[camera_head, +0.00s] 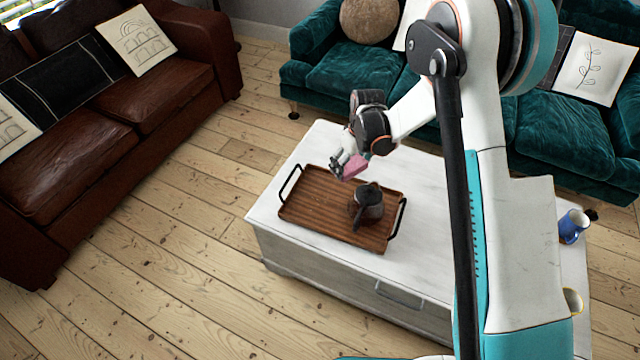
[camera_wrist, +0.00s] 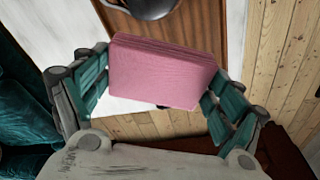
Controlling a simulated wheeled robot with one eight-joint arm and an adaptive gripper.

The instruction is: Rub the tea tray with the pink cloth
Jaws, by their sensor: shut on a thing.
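The tea tray (camera_head: 318,208) is brown wood with black handles and lies on the white coffee table. It also shows in the wrist view (camera_wrist: 208,28). A dark teapot (camera_head: 369,203) stands on the right part of the tray; its rounded body shows at the top of the wrist view (camera_wrist: 152,8). The pink cloth (camera_head: 354,166) is a folded block. My gripper (camera_head: 346,166) is shut on it, with a teal finger on either side of the cloth in the wrist view (camera_wrist: 162,72). My gripper is at the tray's far edge; the cloth appears to be above the tray.
The white coffee table (camera_head: 290,246) has a blue mug (camera_head: 572,226) and a cream cup (camera_head: 572,301) at its right end. A brown leather sofa (camera_head: 90,120) stands at left and a teal sofa (camera_head: 350,75) behind. Bare floorboards (camera_head: 160,260) lie in front at left.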

